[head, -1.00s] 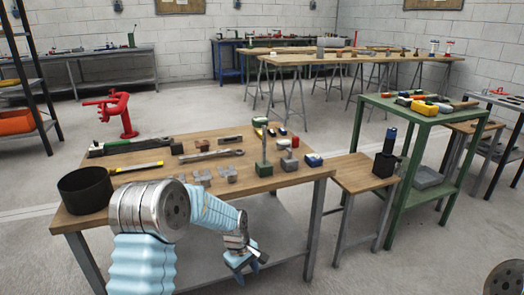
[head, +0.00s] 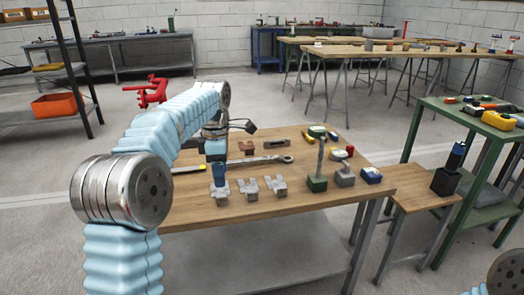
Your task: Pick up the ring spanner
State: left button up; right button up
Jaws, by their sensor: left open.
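The ring spanner (head: 262,160) is a long grey tool lying flat on the wooden table (head: 300,200), with its ring end to the right. Its left end is hidden behind my left gripper. My left gripper (head: 218,182) points down over the table's front left part, at the left of the spanner. Its blue finger shows just above the leftmost grey bracket; I cannot tell whether it touches. The gripper is open, and no object shows between its fingers. My right gripper is not in view.
Grey brackets (head: 275,186) stand in front of the spanner. A green-based post (head: 317,182) and a grey block (head: 344,177) stand to its right. A small brown block (head: 246,147) and a grey-brown bar (head: 277,144) lie behind it.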

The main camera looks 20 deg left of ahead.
aim_at(277, 157)
jog(key=i, duration=0.85)
